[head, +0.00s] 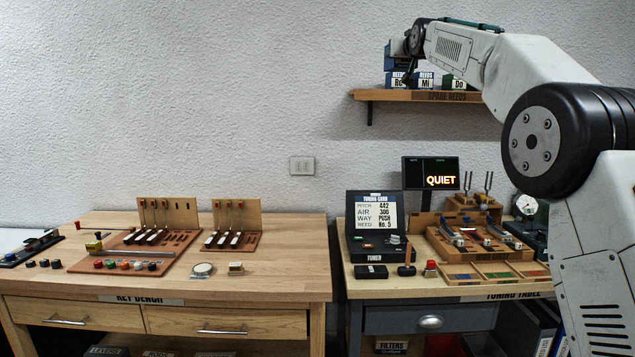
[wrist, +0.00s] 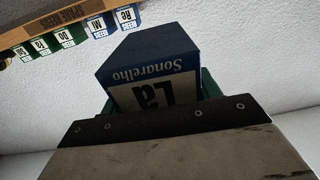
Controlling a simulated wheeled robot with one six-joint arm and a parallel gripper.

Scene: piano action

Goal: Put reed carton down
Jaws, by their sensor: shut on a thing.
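The reed carton (wrist: 150,62) is dark blue with a white panel reading "La" and "Sonarelho", upside down in the wrist view. My gripper (wrist: 158,108) is shut on it, with green edges showing at its sides. In the head view my gripper (head: 407,66) is at the left end of the wall shelf (head: 380,96), above the small cartons there. My arm hides much of the shelf. I cannot tell whether the held carton touches anything.
The shelf, labelled "Spare Reeds", bears a blue Re carton (wrist: 126,17), a blue Mi carton (wrist: 97,25) and several green ones. Below stand the key bench (head: 290,285) and the tuning table (head: 425,288), with a screen reading "QUIET" (head: 431,172).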

